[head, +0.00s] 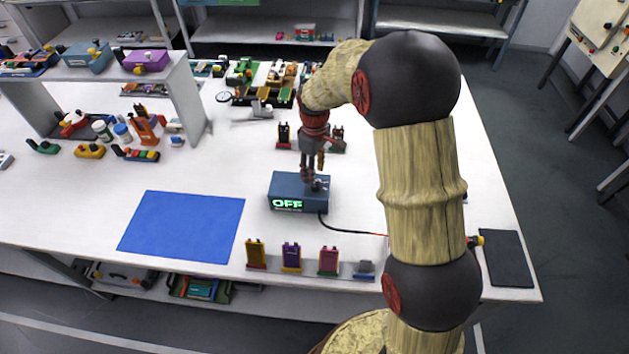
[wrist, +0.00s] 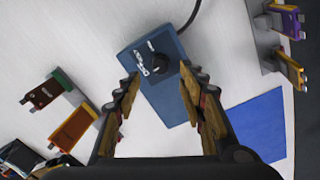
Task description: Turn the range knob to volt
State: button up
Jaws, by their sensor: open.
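A blue meter box (head: 287,190) stands on the white table, and its front display reads OFF in green. In the wrist view the box's top (wrist: 172,95) carries a round black range knob (wrist: 154,63) with a white pointer mark and white markings beside it. The lettering is too small to read. My gripper (head: 314,184) is over the box from above. In the wrist view my gripper (wrist: 158,93) is open, its two fingers apart on either side of the box, with nothing between them. The knob lies beyond the fingertips in that view, and whether they touch the box cannot be told.
A dark cable (head: 345,230) runs from the box to the right. A row of upright pouch cells (head: 291,257) stands along the front edge. A blue mat (head: 183,226) lies to the left, and a dark pad (head: 506,258) to the right. Shelving and clutter fill the back.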

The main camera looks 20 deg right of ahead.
notch_tip(320, 180, down, 5)
jog(key=shift+f+b, duration=0.1)
jog(key=shift+b, duration=0.3)
jog(key=c, duration=0.3)
grip_shut()
